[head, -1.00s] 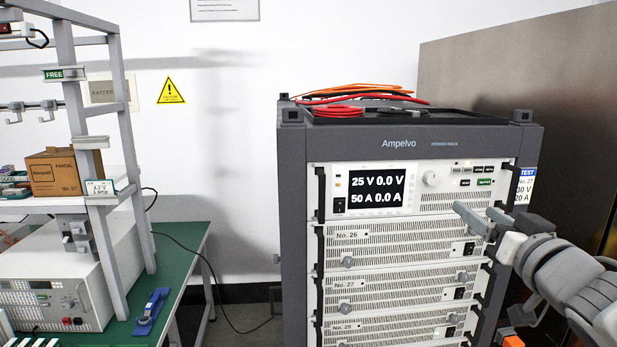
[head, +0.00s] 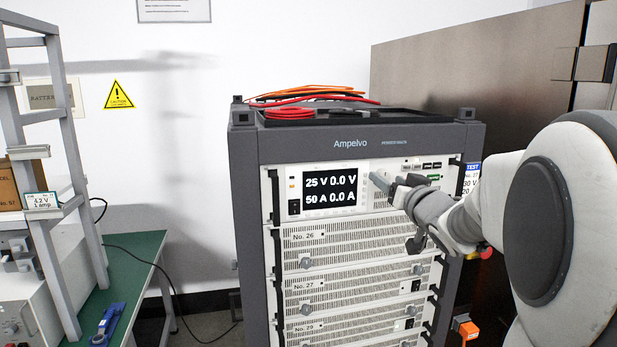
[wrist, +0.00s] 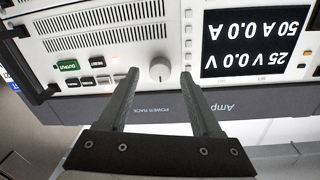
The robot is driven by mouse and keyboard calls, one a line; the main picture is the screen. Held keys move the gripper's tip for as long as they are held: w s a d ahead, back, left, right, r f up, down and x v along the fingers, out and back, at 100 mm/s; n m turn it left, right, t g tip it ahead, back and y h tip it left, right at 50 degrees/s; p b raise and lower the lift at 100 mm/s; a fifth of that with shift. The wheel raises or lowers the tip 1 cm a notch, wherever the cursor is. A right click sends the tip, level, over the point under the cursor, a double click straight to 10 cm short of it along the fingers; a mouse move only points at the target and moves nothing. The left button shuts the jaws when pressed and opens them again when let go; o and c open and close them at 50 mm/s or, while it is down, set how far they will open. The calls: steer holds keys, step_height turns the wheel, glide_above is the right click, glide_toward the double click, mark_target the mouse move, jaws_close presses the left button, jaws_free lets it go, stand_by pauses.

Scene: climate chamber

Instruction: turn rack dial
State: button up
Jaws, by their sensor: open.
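The rack dial (wrist: 159,69) is a round pale knob on the top unit of the Ampelvo power rack (head: 345,143). In the wrist view, which is upside down, it lies between the two fingertips of my gripper (wrist: 158,76), with a gap on each side. My gripper is open and empty; whether the tips reach past the knob's face is unclear. The display reads 25 V 0.0 V and 50 A 0.0 A.
Small buttons and a green output button (wrist: 68,65) are beside the dial. Red and orange cables (head: 315,95) lie on the rack's top. A green workbench (head: 140,252) with a grey shelf frame stands at left. A large brown cabinet (head: 450,70) stands behind at right.

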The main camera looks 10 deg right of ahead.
steer(key=shift+w, duration=0.4)
jaws_close()
steer(key=shift+f, duration=0.1)
steer(key=n+b, duration=0.9)
steer(key=n, duration=0.3)
steer(key=shift+f, duration=0.1)
stand_by(0.4)
stand_by(0.3)
